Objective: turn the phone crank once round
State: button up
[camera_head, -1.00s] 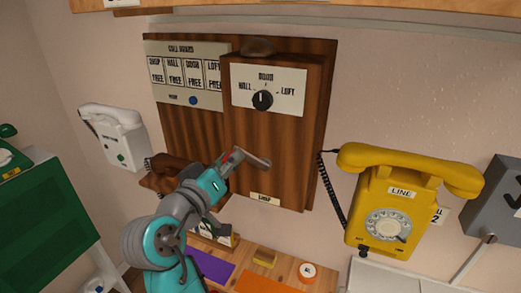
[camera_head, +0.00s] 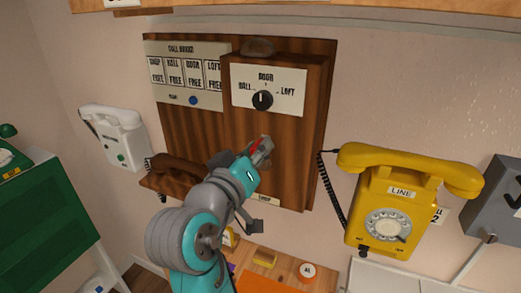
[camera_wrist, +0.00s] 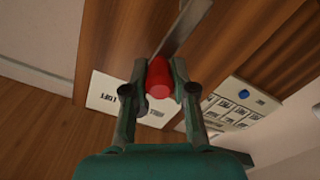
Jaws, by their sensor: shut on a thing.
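The wooden wall phone box (camera_head: 290,150) carries a plate (camera_head: 285,90) and a black selector knob (camera_head: 262,100) pointing up at DOOR. My gripper (camera_head: 262,150) is in front of the box, below the plate. In the wrist view my gripper (camera_wrist: 160,82) is shut on the red crank grip (camera_wrist: 160,78), with one finger on each side. The grey crank arm (camera_wrist: 183,25) runs from the grip toward the top of that view. In the head view the red grip (camera_head: 254,147) shows only as a sliver, and my gripper hides much of the crank.
A brown handset (camera_head: 175,170) lies on a ledge left of the box. The call board (camera_head: 185,75) is behind at left. A yellow phone (camera_head: 400,205) hangs at right with its cord beside the box, and a white phone (camera_head: 115,138) hangs at left.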

jog(key=o, duration=0.8)
jog(key=shift+v, duration=3.5)
jog(key=shift+f, duration=0.1)
